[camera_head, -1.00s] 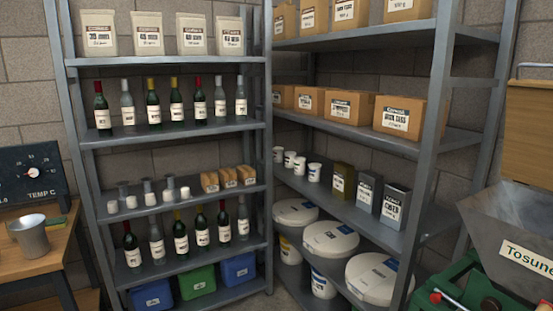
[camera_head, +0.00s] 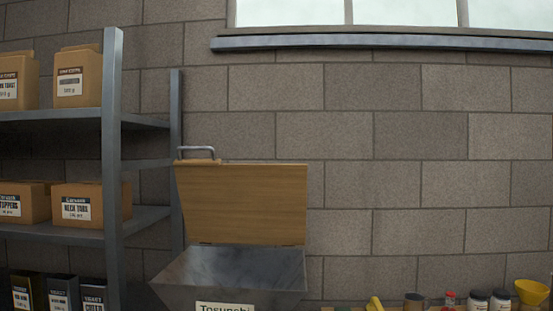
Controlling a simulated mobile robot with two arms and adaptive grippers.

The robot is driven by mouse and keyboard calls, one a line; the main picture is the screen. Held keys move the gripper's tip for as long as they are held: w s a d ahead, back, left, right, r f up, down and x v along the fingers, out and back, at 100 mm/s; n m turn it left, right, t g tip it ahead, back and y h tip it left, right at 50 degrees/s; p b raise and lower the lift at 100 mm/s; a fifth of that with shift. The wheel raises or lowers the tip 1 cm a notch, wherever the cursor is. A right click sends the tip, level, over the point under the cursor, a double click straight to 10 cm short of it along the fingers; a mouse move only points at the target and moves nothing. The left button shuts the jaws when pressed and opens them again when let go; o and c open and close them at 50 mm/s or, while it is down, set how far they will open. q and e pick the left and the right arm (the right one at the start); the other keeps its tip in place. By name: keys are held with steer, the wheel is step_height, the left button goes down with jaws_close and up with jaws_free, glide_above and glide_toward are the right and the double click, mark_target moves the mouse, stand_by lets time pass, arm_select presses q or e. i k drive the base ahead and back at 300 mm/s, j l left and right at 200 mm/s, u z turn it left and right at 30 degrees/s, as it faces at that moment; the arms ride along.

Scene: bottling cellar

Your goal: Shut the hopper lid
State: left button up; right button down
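The hopper lid (camera_head: 245,203) is a wooden panel standing upright, open, at the back of the hopper. A metal handle (camera_head: 196,151) sits on its top edge at the left. The grey metal hopper (camera_head: 190,285) shows below it, with a label (camera_head: 224,307) cut off by the bottom edge of the picture. The lid's lower edge meets the hopper's back rim. Neither of my grippers is in view.
A metal shelf (camera_head: 112,170) with cardboard boxes (camera_head: 90,205) and several dark containers (camera_head: 58,292) stands left of the hopper. At the lower right are a mug (camera_head: 414,301), several jars (camera_head: 476,300) and a yellow funnel (camera_head: 531,291). A block wall with a window stands behind.

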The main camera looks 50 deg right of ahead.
mark_target(224, 203)
steer(key=z, duration=1.1)
steer(key=j+z, duration=0.2)
steer(key=z, duration=0.15)
steer(key=i+j+z, duration=0.1)
steer(key=j+z, duration=0.35)
steer(key=z, duration=0.2)
